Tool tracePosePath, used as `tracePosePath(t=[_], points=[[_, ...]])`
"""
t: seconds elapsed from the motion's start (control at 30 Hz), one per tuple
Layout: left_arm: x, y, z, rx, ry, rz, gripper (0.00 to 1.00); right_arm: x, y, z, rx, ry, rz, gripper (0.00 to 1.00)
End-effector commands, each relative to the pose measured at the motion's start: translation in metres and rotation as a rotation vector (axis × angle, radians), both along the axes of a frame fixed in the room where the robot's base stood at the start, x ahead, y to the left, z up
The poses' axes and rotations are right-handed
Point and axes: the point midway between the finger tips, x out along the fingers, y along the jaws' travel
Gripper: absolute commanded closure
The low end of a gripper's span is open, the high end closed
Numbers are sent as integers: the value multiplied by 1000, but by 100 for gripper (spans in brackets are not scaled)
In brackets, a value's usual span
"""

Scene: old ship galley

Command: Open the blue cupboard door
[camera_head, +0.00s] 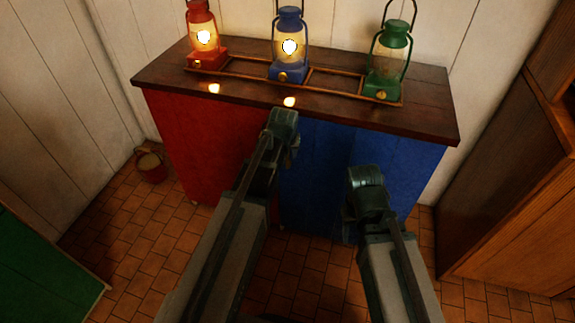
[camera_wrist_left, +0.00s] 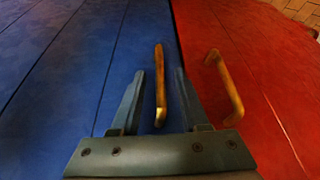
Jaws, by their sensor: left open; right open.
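The blue cupboard door (camera_head: 325,165) forms the right part of a low cupboard front and looks shut, with the red door (camera_head: 205,140) to its left. In the left wrist view, the blue door (camera_wrist_left: 75,75) carries an upright brass handle (camera_wrist_left: 159,82) near the seam with the red door (camera_wrist_left: 250,65). My left gripper (camera_wrist_left: 159,75) is open, with one finger on each side of this handle; I cannot tell whether they touch it. In the head view, my left gripper (camera_head: 284,128) hides the handle. My right gripper (camera_head: 362,195) is open in front of the blue front, fingertips not clear.
The dark wooden top (camera_head: 425,103) bears red (camera_head: 204,40), blue (camera_head: 288,48) and green (camera_head: 388,62) lanterns in a rack. The red door's brass handle (camera_wrist_left: 226,87) is beside my left gripper.

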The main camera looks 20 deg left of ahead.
Motion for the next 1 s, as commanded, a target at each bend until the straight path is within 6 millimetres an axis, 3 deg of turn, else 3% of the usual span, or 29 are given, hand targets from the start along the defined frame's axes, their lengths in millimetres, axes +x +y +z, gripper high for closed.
tracePosePath(t=[0.03,0.2,0.57,0.8,1.0], points=[[5,1,-15,0,0,0,55,0,0,-15,0,0,0,50],[12,2,-31,0,0,0,55,0,0,-31,-2,-1,1,50],[13,2,-32,0,0,0,55,0,-1,-32,-3,-1,1,50],[13,2,-32,0,0,0,97,0,-1,-32,-3,-1,1,50],[13,2,-33,0,0,0,100,0,-1,-32,-3,-1,1,50]])
